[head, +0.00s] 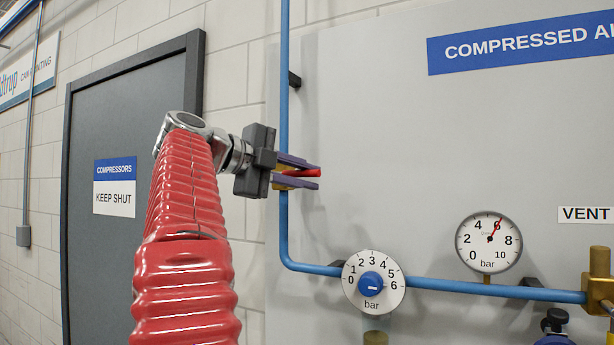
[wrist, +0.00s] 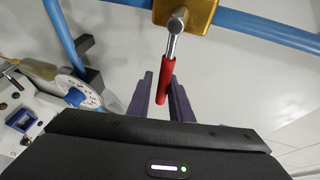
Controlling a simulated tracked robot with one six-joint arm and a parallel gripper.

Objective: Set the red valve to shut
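The red valve's lever (wrist: 168,80) has a red sleeve on a metal rod that comes from a brass valve body (wrist: 190,10) on a blue pipe. In the wrist view the lever lies about square across that pipe. In the head view the red lever (head: 303,173) points right, crosswise to the upright pipe, and most of the valve body is hidden behind my gripper. My gripper (head: 319,177) has its purple fingers on either side of the red sleeve. In the wrist view my gripper (wrist: 161,76) shows a small gap beside the sleeve, so it looks open around it.
Blue pipe (head: 283,80) runs down the grey panel (head: 370,140) and turns right. Below right are a regulator dial (head: 373,300) with a blue knob, a pressure gauge (head: 488,243) and another brass fitting (head: 600,280). A grey door (head: 125,240) stands at left.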

